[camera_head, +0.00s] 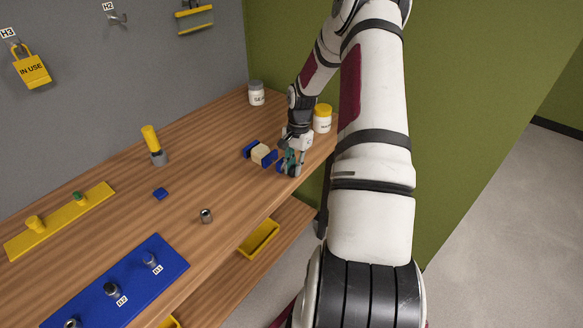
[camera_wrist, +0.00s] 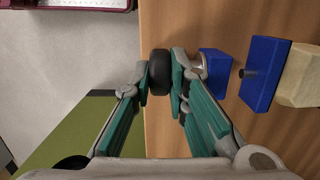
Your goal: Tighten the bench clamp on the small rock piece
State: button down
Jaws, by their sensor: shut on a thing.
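The bench clamp stands near the right edge of the bench, with a blue jaw (camera_head: 250,146) at its far left and a movable blue jaw (camera_wrist: 264,75) on the knob side. The small rock piece (camera_head: 263,154) is pale beige and sits between the jaws; it also shows in the wrist view (camera_wrist: 302,78). I cannot tell whether the movable jaw touches it. A metal screw runs through a blue block (camera_wrist: 216,72) to a black knob (camera_wrist: 159,73). My gripper (camera_head: 291,163) is shut on this knob, one finger on each side.
A yellow-lidded jar (camera_head: 322,120) stands close behind my gripper, and a grey-lidded jar (camera_head: 256,93) stands farther back. A yellow-handled tool (camera_head: 153,145), a small blue block (camera_head: 160,194) and a metal cylinder (camera_head: 206,215) stand apart on the bench. A blue board (camera_head: 140,275) lies in front.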

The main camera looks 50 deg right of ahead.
jog(key=shift+w+d+f+y+b, duration=0.1)
jog(key=shift+d+f+y+b, duration=0.2)
jog(key=shift+y+b, duration=0.5)
jog(key=shift+r+y+b, duration=0.2)
jog(key=shift+y+b, duration=0.25)
jog(key=shift+y, duration=0.35)
jog(key=c, duration=1.8)
grip_release()
jog(key=shift+c, duration=0.2)
jog(key=v, duration=1.2)
